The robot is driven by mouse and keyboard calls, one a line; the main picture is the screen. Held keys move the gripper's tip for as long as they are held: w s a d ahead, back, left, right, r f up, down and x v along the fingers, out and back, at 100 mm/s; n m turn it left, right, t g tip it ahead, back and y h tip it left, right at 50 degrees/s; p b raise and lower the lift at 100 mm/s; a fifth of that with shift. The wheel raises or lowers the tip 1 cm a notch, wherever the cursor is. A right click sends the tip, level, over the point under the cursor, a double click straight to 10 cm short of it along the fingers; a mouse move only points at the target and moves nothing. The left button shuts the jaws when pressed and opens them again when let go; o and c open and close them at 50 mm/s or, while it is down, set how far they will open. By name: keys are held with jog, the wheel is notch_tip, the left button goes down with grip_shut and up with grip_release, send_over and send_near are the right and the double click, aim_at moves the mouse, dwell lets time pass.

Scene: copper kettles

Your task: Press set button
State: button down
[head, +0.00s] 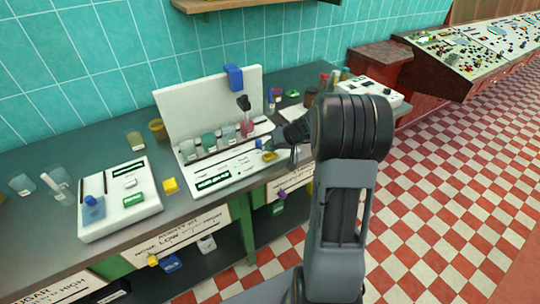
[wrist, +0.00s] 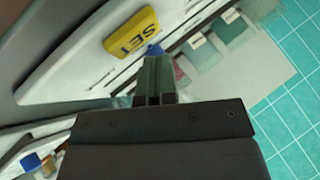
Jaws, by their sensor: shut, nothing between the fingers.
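The yellow SET button (wrist: 131,33) is large in the wrist view, on the white face of a machine. In the head view the yellow button (head: 269,156) sits near the right end of the white machine's front panel (head: 222,178). My gripper (wrist: 152,88) is shut and empty, with its green-grey fingers together just below the button in the wrist picture. In the head view my gripper (head: 274,143) is close to the button, and my arm hides part of the machine's right end. I cannot tell whether the fingertips touch the button.
Several glass jars (head: 208,141) stand in the machine before its white back panel (head: 205,105). A white box (head: 372,94) with knobs stands right. The checkered floor is clear.

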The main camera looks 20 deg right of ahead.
aim_at(271, 154)
jog(key=shift+f+b, duration=0.9)
jog(key=shift+b, duration=0.7)
dwell(0.8)
jog(key=shift+r, duration=0.9)
jog(key=shift+p, duration=0.3)
jog(key=shift+r+p, duration=1.1)
jog(key=shift+r, duration=1.45)
